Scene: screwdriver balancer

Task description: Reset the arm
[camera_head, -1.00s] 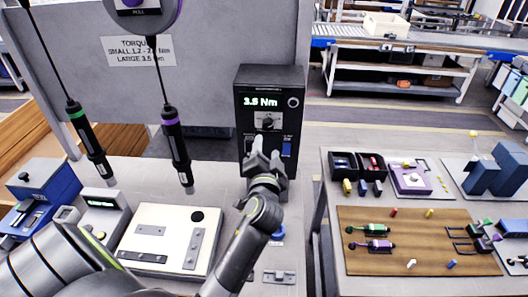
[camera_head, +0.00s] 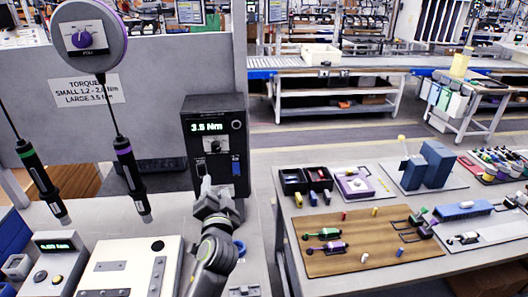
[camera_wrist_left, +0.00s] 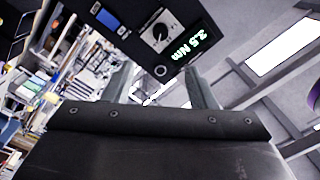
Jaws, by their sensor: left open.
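My left gripper (camera_head: 207,190) is in front of the lower part of the black torque controller (camera_head: 200,118), whose display reads 3.5 Nm. Its two fingers are apart with nothing seen between them, and they also show in the left wrist view (camera_wrist_left: 163,88). There the controller (camera_wrist_left: 130,38) lies beyond the fingertips, with its knob, blue switch and display visible. I cannot tell from the head view whether a fingertip touches it. My right gripper is not in view.
Two screwdrivers, one green-ringed (camera_head: 40,180) and one purple-ringed (camera_head: 130,178), hang left of the controller. A white fixture plate (camera_head: 108,276) lies below them. A second table at right holds a brown board (camera_head: 350,262), black bins (camera_head: 292,178) and a blue block (camera_head: 438,163).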

